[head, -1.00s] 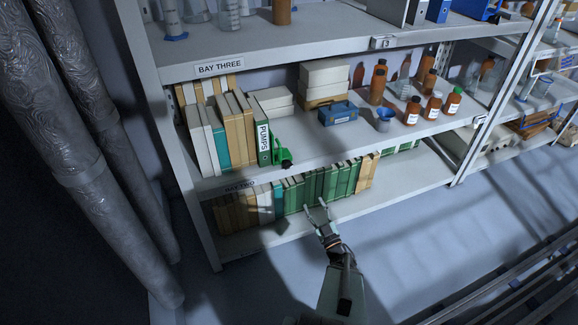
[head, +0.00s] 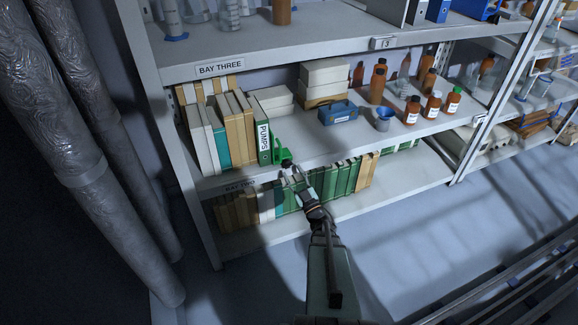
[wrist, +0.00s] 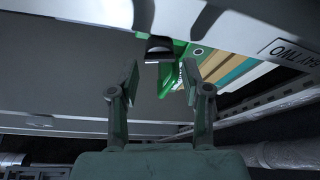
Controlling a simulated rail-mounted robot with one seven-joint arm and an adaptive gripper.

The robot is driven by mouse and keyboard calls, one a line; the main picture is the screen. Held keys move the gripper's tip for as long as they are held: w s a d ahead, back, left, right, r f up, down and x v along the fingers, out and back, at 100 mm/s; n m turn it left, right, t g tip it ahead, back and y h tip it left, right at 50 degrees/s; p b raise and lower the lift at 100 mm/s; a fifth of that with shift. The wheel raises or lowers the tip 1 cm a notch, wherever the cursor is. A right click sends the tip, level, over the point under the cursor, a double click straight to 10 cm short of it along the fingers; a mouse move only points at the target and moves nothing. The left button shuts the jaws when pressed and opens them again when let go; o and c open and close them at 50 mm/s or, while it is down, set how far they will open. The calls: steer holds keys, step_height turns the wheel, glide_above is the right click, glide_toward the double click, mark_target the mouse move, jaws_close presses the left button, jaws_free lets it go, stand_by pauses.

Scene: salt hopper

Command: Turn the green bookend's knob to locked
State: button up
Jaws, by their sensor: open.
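I cannot read the knob's setting.
The shelf's front edge (head: 225,180) runs close by my gripper. A blue box (head: 338,113), a blue funnel (head: 384,119) and several brown bottles stand further right. The lower shelf holds more binders (head: 318,188). Shelf space right of the bookend is clear.

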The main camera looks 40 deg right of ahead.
mark_target(289, 167)
steer(key=shift+x, duration=1.95)
steer(key=c, duration=0.9)
steer(key=m+h+b, duration=0.2)
steer(key=m+b, duration=0.1)
steer(key=shift+f, duration=0.2)
steer(key=shift+r+m+h+b, duration=0.1)
steer(key=shift+m+h+b, duration=0.3)
steer(key=shift+m+b, duration=0.45)
steer(key=shift+d+r+m, duration=0.1)
steer(key=shift+m, duration=0.35)
steer(key=o, duration=0.9)
